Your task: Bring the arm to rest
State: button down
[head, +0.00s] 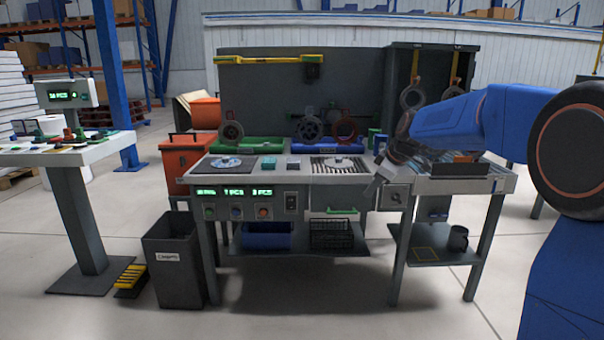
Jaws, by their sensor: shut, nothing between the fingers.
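My blue arm reaches in from the right side of the head view. My gripper (376,186) is at its far end, pointing down and to the left, just over the right part of the workbench (300,174). It is shut and I see nothing held in it. The fingers are small and dark against the bench, so I cannot tell whether they touch anything.
Behind the gripper, ring-shaped parts (412,96) hang from yellow hooks in a dark cabinet (432,58). A grey bin (175,262) stands at front left. The floor in front is clear.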

jog(key=s+d+f+m+h, duration=0.15)
jog(key=s+m, duration=0.25)
jog(key=s, duration=1.4)
jog(key=s+d+f+m+h, duration=0.1)
jog(key=s+d+f+m, duration=0.3)
jog(key=s, duration=1.5)
jog(key=s+d+f+m+h, duration=0.1)
jog(key=s+f+m, duration=0.3)
jog(key=s, duration=0.7)
jog(key=shift+f+g, duration=0.3)
jog(key=shift+f, duration=0.15)
